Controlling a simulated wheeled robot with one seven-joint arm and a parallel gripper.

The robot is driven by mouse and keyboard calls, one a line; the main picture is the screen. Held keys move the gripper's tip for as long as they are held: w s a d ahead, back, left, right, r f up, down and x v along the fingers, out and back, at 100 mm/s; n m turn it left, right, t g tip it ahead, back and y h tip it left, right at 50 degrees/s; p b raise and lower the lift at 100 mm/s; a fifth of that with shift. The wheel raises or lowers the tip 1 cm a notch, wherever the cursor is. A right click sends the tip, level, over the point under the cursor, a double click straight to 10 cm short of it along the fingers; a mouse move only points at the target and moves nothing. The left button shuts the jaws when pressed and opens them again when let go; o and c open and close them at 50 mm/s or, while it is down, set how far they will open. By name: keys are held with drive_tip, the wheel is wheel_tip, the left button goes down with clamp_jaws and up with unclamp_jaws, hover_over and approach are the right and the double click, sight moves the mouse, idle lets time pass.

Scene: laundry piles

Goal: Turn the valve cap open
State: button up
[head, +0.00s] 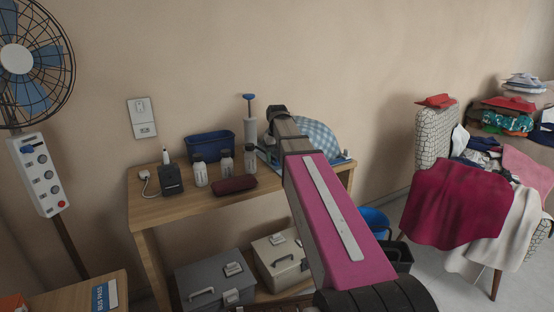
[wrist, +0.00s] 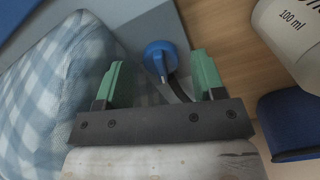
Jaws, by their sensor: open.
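A round blue cap (wrist: 160,57) on a curved grey strap or stem shows in the wrist view. It looks like the valve cap, and whether it is turned cannot be told. My gripper (wrist: 161,68) is open, with one green finger on each side of it. I see no finger touching it. A blue-and-white checkered cushion-like thing (wrist: 45,95) fills the left of the wrist view; in the head view it (head: 319,136) lies at the right of the wooden table (head: 148,210). My arm hides the gripper and the cap in the head view.
A white bottle marked 100 ml (wrist: 298,35) is close on the right in the wrist view. On the table are a dark blue bin (head: 209,145), several small bottles, a dark red case (head: 235,184) and a pump with a blue handle (head: 249,97). A laundry-piled chair (head: 437,135) stands right.

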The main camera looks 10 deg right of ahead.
sight(277, 159)
drive_tip(key=shift+f, duration=0.55)
drive_tip(key=c, duration=0.9)
drive_tip(key=shift+o, duration=0.2)
drive_tip(key=shift+m, duration=1.6)
drive_tip(key=o, duration=0.9)
drive_tip(key=shift+c, duration=0.2)
drive_tip(key=shift+r, duration=0.1)
wheel_tip(277, 159, up, 11)
